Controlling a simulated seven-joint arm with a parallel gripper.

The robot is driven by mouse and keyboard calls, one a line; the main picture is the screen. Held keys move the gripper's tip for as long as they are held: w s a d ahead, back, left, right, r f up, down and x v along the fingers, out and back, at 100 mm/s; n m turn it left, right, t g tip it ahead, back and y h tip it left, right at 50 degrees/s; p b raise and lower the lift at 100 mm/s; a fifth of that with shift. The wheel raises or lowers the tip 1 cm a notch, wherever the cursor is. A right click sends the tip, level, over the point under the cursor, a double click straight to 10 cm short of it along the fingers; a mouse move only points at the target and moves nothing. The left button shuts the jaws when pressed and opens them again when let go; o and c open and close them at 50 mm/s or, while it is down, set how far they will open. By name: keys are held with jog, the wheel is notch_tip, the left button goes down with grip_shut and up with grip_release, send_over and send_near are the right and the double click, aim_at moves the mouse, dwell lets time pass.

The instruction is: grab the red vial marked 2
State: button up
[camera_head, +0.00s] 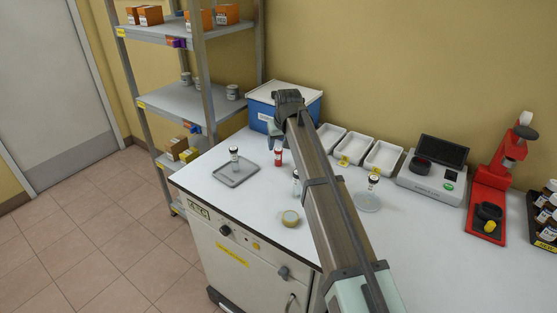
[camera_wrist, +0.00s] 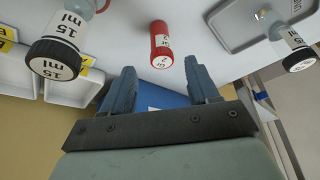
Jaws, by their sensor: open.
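The red vial (camera_head: 278,157) stands upright on the white bench, just right of the grey tray. In the wrist view the red vial (camera_wrist: 161,42) shows a white label and a cap label, each with a 2. My gripper (camera_wrist: 160,72) is open and empty. Its two blue-grey fingers point towards the red vial, which lies beyond the fingertips, roughly midway between them and apart from them. In the head view my gripper (camera_head: 273,130) is above and behind the vial, partly hidden by my arm.
A black-capped vial (camera_head: 234,160) stands on the grey tray (camera_head: 239,180). A blue box (camera_head: 261,115) stands behind. White bins (camera_head: 345,145), a scale (camera_head: 433,172) and a red press (camera_head: 490,185) are rightward.

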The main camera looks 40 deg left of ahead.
aim_at(279, 150)
jog(key=shift+s+x, duration=0.1)
jog(key=shift+x, duration=1.55)
jog(key=shift+s+x, duration=0.15)
jog(key=shift+x, duration=1.5)
jog(key=shift+d+f, duration=0.1)
jog(key=shift+d, duration=0.05)
jog(key=c, duration=1)
